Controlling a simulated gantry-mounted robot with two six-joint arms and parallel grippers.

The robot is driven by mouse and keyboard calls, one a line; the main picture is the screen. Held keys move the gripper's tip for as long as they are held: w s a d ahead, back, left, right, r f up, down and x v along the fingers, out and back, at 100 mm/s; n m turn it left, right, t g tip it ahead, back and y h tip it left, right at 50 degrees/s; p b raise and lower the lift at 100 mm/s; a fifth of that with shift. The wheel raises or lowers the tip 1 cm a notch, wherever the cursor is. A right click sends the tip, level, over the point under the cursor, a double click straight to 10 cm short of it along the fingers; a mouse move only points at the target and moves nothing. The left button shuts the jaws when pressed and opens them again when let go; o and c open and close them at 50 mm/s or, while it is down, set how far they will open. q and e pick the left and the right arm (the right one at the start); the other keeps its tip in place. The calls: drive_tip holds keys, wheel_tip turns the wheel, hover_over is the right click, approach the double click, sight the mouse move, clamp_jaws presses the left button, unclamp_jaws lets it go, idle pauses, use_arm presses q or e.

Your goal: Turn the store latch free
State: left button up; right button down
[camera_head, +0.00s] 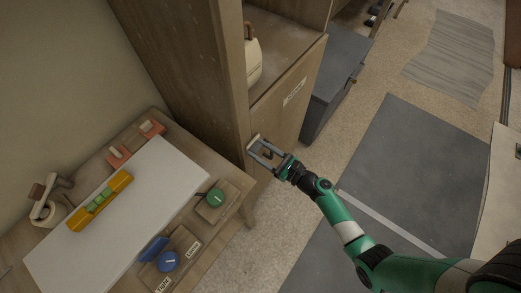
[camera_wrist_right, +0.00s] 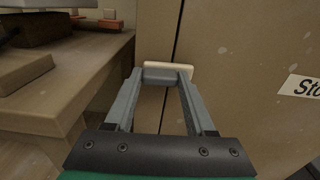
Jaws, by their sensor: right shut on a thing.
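The store latch is a small cream bar in the right wrist view (camera_wrist_right: 182,66), lying about level across the dark seam between the cabinet's side post and the store door (camera_head: 289,108). In the head view its pale edge (camera_head: 254,140) shows at the door's left side. My right gripper (camera_head: 261,148) is shut on the latch, its fingertips (camera_wrist_right: 164,76) around the middle part. The fingers hide part of the latch. The door lies flush and carries a white label (camera_head: 294,92). My left gripper is not in view.
A dark grey box (camera_head: 336,75) stands beyond the cabinet. The floor in front is clear.

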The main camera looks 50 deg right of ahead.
drive_tip(key=n+b, duration=0.1)
drive_tip(key=n, duration=0.2)
drive_tip(key=n+b, duration=0.1)
drive_tip(key=n, duration=0.1)
drive_tip(key=n+b, duration=0.2)
drive_tip(key=n, duration=0.1)
drive_tip(key=shift+a+r+n, duration=0.15)
drive_tip(key=shift+r+n, duration=0.15)
drive_tip(key=n+b, duration=0.2)
drive_tip(key=n, duration=0.1)
drive_tip(key=n+b, duration=0.1)
drive_tip(key=n, duration=0.1)
drive_tip(key=shift+a+r, duration=0.15)
drive_tip(key=shift+a, duration=0.1)
drive_tip(key=shift+a+r+n+b, duration=0.15)
drive_tip(key=shift+n+b, duration=0.6)
drive_tip(key=shift+n, duration=1.15)
drive_tip(key=shift+c, duration=1.2)
unclamp_jaws()
drive_tip(key=shift+s, duration=0.15)
